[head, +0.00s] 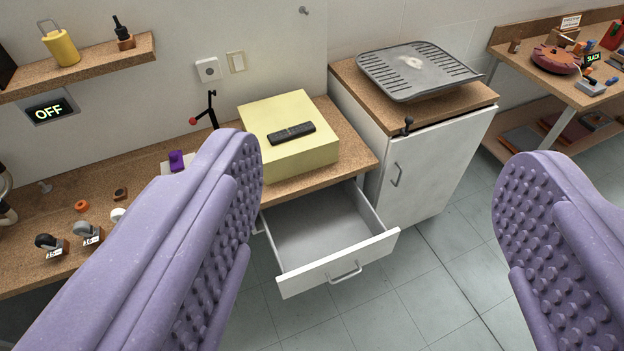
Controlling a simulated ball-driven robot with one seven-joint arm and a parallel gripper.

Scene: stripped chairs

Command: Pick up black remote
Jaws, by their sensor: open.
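The black remote (291,133) lies flat on top of a yellow box (310,160). The box stands on a wood-topped counter (356,152), above an open drawer. My gripper (375,190) is open, with its two purple studded fingers wide apart at the left and right of the picture. Nothing is between the fingers close up. The remote shows beyond them, just right of the left finger's tip. The left finger hides part of the counter.
The white drawer (338,262) is pulled out and looks empty. A white cabinet (430,165) to the right carries a grey slotted tray (415,70). A red-tipped black stand (207,110) is left of the box. Small items sit on the left counter. Tiled floor is clear at the front.

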